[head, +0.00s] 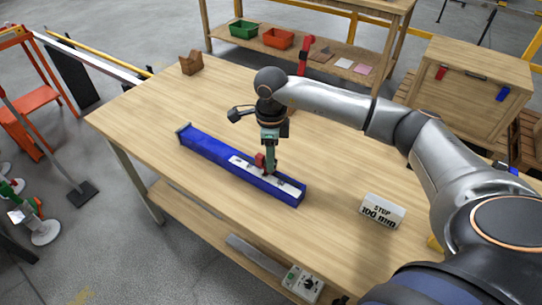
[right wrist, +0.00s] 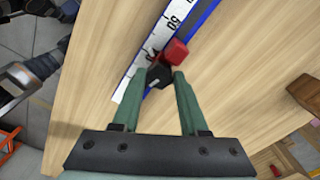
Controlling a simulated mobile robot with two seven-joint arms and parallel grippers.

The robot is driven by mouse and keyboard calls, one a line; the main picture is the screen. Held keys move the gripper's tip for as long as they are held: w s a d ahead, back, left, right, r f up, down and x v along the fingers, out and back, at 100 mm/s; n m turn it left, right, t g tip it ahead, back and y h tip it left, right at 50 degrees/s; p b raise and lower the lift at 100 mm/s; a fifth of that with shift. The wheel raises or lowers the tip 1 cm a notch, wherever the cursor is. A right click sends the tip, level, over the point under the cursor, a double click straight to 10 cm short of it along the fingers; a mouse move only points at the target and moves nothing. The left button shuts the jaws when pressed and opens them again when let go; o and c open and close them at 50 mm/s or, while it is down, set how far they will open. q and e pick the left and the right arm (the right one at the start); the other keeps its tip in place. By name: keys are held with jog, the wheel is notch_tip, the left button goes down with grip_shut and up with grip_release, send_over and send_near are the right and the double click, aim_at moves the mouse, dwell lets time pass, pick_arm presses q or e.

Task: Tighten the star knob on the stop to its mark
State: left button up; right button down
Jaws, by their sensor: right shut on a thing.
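A blue rail (head: 215,153) lies at a slant on the wooden table, with a white scale strip (head: 239,163) along it. The red stop (head: 260,159) sits on the rail, and it also shows in the right wrist view (right wrist: 174,52). A black star knob (right wrist: 157,77) is beside the red stop. My right gripper (head: 270,168) points down at the rail. In the right wrist view its green fingers (right wrist: 163,69) are shut on the knob. The knob's mark cannot be made out. My left gripper is not in view.
A white sign (head: 382,211) reading "STOP 100 mm" stands right of the rail. A small wooden block (head: 191,63) is at the table's far left corner. A shelf with a green bin (head: 243,29) and an orange bin (head: 278,38) stands behind. The table left of the rail is clear.

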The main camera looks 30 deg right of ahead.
jog(key=m, duration=0.6)
jog(key=shift+m, duration=0.3)
jog(key=m+p, duration=0.1)
jog(key=m, duration=0.5)
dwell(0.4)
jog(key=shift+c, duration=2.1)
grip_release()
jog(key=shift+r, duration=0.1)
notch_tip(320, 180, up, 12)
jog(key=b, duration=0.1)
jog(key=shift+r, duration=0.2)
